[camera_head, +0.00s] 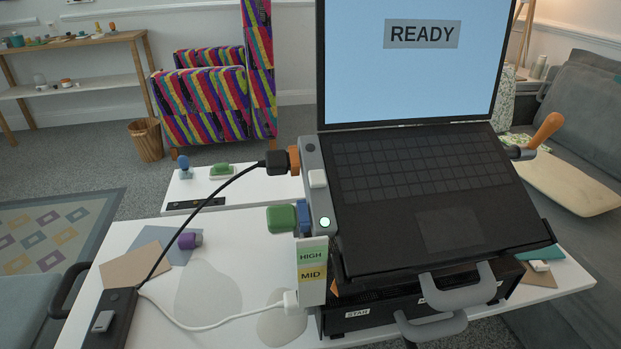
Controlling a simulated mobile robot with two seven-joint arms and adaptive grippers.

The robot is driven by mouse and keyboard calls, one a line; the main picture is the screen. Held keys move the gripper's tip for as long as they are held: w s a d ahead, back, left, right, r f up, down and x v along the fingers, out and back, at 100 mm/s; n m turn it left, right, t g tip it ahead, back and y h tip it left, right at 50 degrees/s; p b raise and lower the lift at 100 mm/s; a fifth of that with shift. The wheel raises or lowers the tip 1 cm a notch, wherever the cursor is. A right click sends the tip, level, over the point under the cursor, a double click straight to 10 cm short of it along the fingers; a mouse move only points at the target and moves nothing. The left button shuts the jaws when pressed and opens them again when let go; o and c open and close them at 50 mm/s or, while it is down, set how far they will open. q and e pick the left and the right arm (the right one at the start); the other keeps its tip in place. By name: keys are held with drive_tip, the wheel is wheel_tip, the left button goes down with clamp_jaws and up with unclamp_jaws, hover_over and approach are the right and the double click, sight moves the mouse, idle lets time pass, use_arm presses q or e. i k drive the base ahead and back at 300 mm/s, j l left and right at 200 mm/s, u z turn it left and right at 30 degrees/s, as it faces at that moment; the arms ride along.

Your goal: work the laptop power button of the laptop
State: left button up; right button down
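The black laptop (430,200) stands open and tilted on a dark box on the white table. Its screen (412,80) is lit pale blue and reads READY. A grey strip (312,165) runs along the left edge of the keyboard. On it are a small dark round spot (310,147), a white rocker-like piece (318,178) and a round pale button with a green glow (325,222). No label shows which of these is the power button. Neither of my grippers shows in this view.
A black plug (277,162) and cable run from the strip's left side to a power strip (116,318). A green block (281,218), a HIGH/MID label (312,272) and a white cable (210,327) crowd that side. Grey handles (458,290) stick out in front. An orange-handled tool (545,130) is at right.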

sight(317, 179)
drive_tip(key=j+z, duration=0.25)
drive_tip(key=j, duration=0.15)
drive_tip(key=k+j+z, duration=0.1)
drive_tip(key=j+z, duration=0.2)
drive_tip(key=k+j+z, duration=0.1)
drive_tip(key=j+z, duration=0.15)
drive_tip(key=j, duration=0.2)
drive_tip(key=k+j+z, duration=0.25)
drive_tip(key=z, duration=0.35)
drive_tip(key=k+l+z, duration=0.1)
drive_tip(key=z, duration=0.25)
drive_tip(key=l+z, duration=0.15)
drive_tip(key=z, duration=0.2)
